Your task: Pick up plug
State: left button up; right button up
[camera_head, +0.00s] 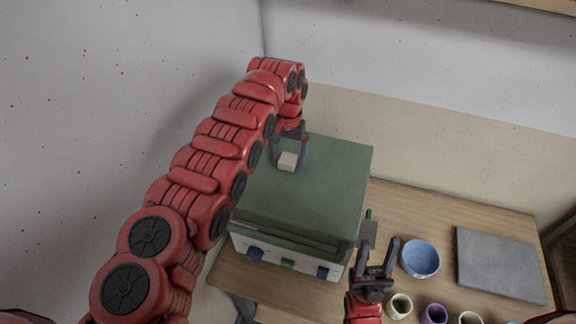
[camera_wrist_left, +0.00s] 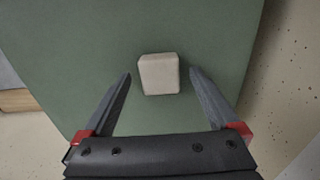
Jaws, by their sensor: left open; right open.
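The plug seems to be the small beige block (camera_head: 288,161) on top of the green-lidded box (camera_head: 325,190). In the left wrist view the block (camera_wrist_left: 159,74) sits ahead of and between the fingertips. My left gripper (camera_head: 290,150) is open above the lid, its fingers on either side of the block without visible contact; it also shows in the left wrist view (camera_wrist_left: 161,76). My right gripper (camera_head: 380,245) is open at the lower middle, right of the box, beside a small grey object with a green tip (camera_head: 368,230); I cannot tell whether they touch.
A blue bowl (camera_head: 420,259) and a grey slab (camera_head: 497,263) lie on the wooden table (camera_head: 440,212) at right. Cups stand near the front: cream (camera_head: 399,306), purple (camera_head: 434,314) and another cream (camera_head: 470,318). Walls rise behind and to the left. The lid around the block is clear.

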pick_arm(q)
jog(key=shift+c, duration=0.3)
grip_shut()
dwell(0.3)
jog(key=shift+w+r+b, duration=0.1)
jog(key=shift+r+b, duration=0.3)
notch_tip(320, 180, up, 5)
jog(key=shift+d+b, duration=0.1)
jog(key=shift+b, duration=0.5)
jog(key=shift+r+p, duration=0.3)
jog(key=shift+r, duration=0.5)
notch_tip(320, 180, up, 3)
jog(key=shift+f+p, duration=0.15)
jog(key=shift+p, duration=1.1)
